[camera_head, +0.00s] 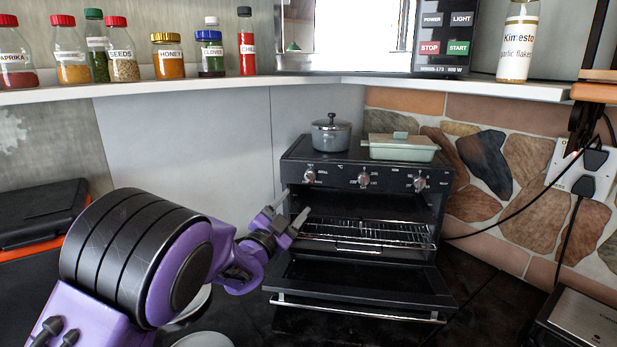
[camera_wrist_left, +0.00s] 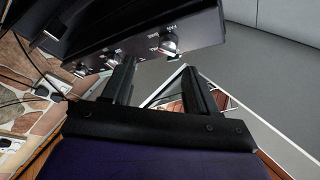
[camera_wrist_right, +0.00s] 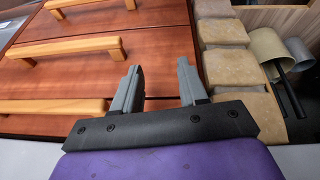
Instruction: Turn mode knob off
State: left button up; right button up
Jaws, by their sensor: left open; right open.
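The black toaster oven (camera_head: 345,254) stands on the dark counter with its door folded down open. Its front panel carries three silver knobs: left (camera_head: 309,177), middle (camera_head: 363,180) and right (camera_head: 419,184). The small print is mostly unreadable; the left knob has FAN-like lettering beside it in the left wrist view (camera_wrist_left: 168,43). My left gripper (camera_head: 294,205) is open and empty, just below and left of the left knob, apart from it. In the left wrist view its fingers (camera_wrist_left: 158,68) point towards that knob. My right gripper (camera_wrist_right: 160,66) is open and empty, outside the head view.
A grey pot (camera_head: 331,133) and a lidded dish (camera_head: 401,148) sit on the oven. A shelf (camera_head: 130,90) with jars and a microwave (camera_head: 443,36) runs above. The lowered door (camera_head: 360,286) juts forward. Wooden-handled drawers (camera_wrist_right: 100,73) face my right gripper.

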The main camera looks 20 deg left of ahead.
aim_at(308, 179)
pick_arm(q)
jog(key=p+x, duration=0.1)
jog(key=x, duration=0.1)
jog(key=a+p+x, duration=0.1)
jog(key=p+x, duration=0.1)
jog(key=x, duration=0.1)
jog(key=p+x, duration=0.1)
jog(key=x, duration=0.2)
jog(key=shift+w+a+r+p, duration=0.1)
jog(key=shift+a+r+p, duration=0.05)
jog(key=shift+r+p, duration=0.2)
jog(key=shift+w+r, duration=0.1)
jog(key=shift+w, duration=0.1)
jog(key=shift+s+d+r, duration=0.3)
jog(key=shift+d, duration=0.05)
jog(key=shift+w+a+f, duration=0.1)
jog(key=shift+w+f, duration=0.05)
jog(key=c, duration=1)
pick_arm(e)
jog(key=r, duration=0.2)
jog(key=s+r, duration=0.1)
jog(key=r, duration=0.2)
jog(key=shift+s+d, duration=0.1)
jog(key=shift+d, duration=0.1)
